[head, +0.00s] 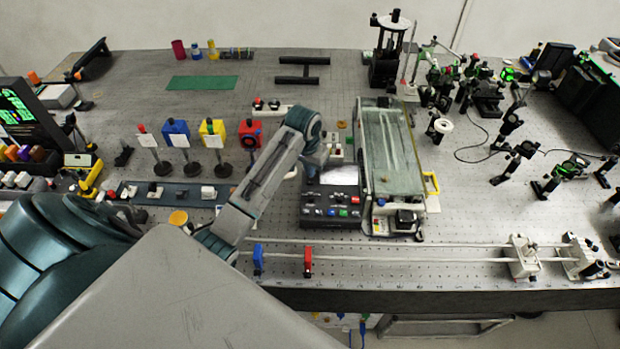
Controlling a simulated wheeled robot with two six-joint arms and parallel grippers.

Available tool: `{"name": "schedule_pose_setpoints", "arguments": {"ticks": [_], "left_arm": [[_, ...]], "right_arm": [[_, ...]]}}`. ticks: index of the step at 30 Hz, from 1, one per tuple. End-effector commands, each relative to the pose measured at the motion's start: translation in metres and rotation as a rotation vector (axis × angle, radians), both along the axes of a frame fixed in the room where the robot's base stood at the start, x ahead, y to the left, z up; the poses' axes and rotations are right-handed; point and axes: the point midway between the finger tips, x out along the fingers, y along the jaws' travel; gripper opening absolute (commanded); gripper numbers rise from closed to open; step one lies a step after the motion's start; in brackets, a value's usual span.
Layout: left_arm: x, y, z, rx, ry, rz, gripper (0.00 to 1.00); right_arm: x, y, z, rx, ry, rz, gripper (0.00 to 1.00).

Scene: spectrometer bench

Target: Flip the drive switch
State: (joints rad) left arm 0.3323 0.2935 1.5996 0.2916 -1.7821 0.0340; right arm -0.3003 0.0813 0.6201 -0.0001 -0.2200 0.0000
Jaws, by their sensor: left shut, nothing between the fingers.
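My left arm comes in from the lower left and bends down at its wrist over the middle of the bench. My left gripper (312,168) points down, shut and empty, just above the back left of the dark control box (317,222). The box has a pale top panel and a front face with several small buttons or switches, among them red, blue and green ones. I cannot tell which one is the drive switch. A small pale unit (337,153) with red and green buttons stands right behind the box. My right gripper is not in view.
A glass-topped instrument (392,150) stands close to the right of the control box. Colored blocks on stands (213,130) are to the left. Rails with a blue holder (258,260) and a red holder (308,262) run along the front. Optics crowd the back right.

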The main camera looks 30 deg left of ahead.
Motion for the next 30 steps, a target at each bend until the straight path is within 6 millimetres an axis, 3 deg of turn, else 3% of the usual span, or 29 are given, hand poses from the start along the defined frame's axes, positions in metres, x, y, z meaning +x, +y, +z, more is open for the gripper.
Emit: {"name": "schedule_pose_setpoints", "arguments": {"ticks": [5, 21, 30], "left_arm": [[0.000, 0.000, 0.018, 0.000, -0.001, 0.000, 0.00], [0.001, 0.001, 0.058, 0.001, -0.003, 0.000, 0.00], [0.000, 0.000, 0.062, 0.001, -0.001, 0.000, 0.00]], "right_arm": [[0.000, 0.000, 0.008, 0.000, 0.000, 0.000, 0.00], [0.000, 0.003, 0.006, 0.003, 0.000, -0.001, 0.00], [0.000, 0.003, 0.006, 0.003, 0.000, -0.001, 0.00]]}}
